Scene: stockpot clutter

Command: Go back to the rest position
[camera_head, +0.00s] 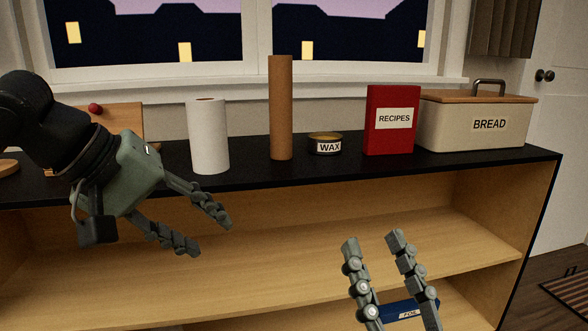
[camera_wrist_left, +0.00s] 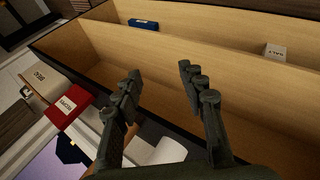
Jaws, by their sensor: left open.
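My left gripper (camera_head: 212,237) hangs in front of the shelf unit at the left, its two fingers spread and nothing between them. It also shows open and empty in the left wrist view (camera_wrist_left: 160,71). My right gripper (camera_head: 373,240) points up from the bottom edge of the head view, right of the middle. Its fingers are apart with nothing held between the tips. The rest of my right arm is out of view.
The black counter (camera_head: 250,180) bears a paper towel roll (camera_head: 209,137), a cardboard tube (camera_head: 280,110), a wax tin (camera_head: 326,144), a red recipes book (camera_head: 391,120) and a bread bin (camera_head: 475,125). A blue foil box (camera_head: 405,312) lies below, partly behind my right fingers.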

